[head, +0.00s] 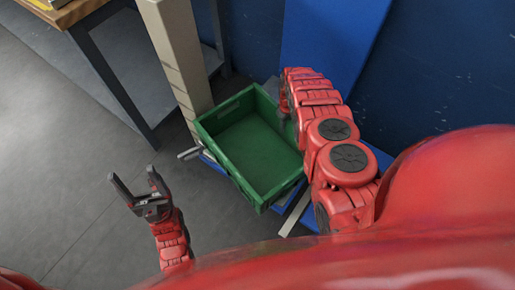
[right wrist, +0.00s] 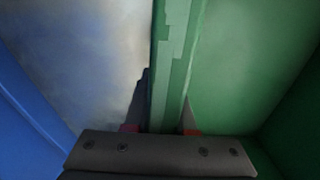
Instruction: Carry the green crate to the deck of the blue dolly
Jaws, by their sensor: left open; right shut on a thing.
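The green crate (head: 255,150) is empty and open at the top, in the middle of the head view. My right gripper (head: 284,104) is shut on the crate's right-hand rim. In the right wrist view the fingers (right wrist: 162,122) sit on either side of the green crate wall (right wrist: 172,60). Blue parts, apparently the blue dolly (head: 302,206), show below the crate at its left and right edges. The crate hides most of them, and I cannot tell whether it touches them. My left gripper (head: 132,174) is open and empty, left of the crate and apart from it.
A beige post (head: 178,55) stands just behind the crate's left corner. A dark-legged table (head: 112,80) is at the upper left. A blue wall or panel (head: 415,70) fills the upper right. Grey floor (head: 60,170) lies clear at the left.

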